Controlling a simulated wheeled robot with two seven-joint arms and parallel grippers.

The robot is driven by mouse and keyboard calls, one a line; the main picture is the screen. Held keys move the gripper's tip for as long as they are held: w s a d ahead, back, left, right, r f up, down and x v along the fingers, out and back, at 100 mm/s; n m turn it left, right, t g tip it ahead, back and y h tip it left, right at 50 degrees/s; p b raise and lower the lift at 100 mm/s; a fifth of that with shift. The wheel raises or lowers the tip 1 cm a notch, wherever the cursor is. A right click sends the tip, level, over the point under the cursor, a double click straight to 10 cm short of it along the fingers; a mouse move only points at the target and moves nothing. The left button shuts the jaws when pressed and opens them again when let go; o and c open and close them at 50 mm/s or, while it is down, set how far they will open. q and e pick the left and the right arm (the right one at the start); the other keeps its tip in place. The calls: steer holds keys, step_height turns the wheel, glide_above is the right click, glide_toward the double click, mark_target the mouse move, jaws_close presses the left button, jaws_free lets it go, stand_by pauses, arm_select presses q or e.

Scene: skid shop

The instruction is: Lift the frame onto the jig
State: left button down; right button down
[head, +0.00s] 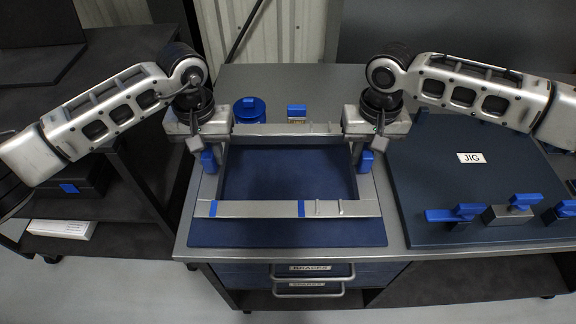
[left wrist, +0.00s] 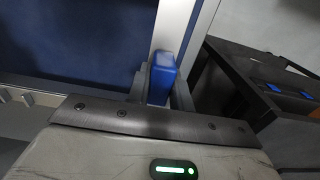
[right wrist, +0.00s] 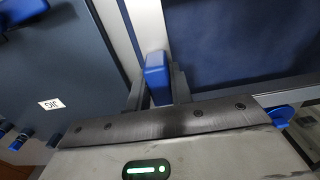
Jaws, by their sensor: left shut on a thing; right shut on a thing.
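The frame (head: 260,208) is a rectangle of grey metal bars with blue bands on its front bar. It is over a dark blue mat (head: 285,235); I cannot tell whether it touches the mat. My left gripper (head: 208,158) is shut on the blue grip on the frame's left side, seen close in the left wrist view (left wrist: 162,80). My right gripper (head: 366,158) is shut on the blue grip on the right side, seen in the right wrist view (right wrist: 157,78). The jig (head: 430,190) is a dark blue plate to the right with a "JIG" label.
Blue-handled clamps (head: 455,213) line the jig's front edge. A blue round container (head: 249,110) and a small blue-topped item (head: 297,112) stand behind the frame. Labelled drawers (head: 310,270) are below the bench top. A dark shelf cart (head: 110,150) stands at left.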

arm_select(q)
steer(key=shift+r, duration=0.65)
arm_select(e)
steer(key=shift+r, duration=0.6)
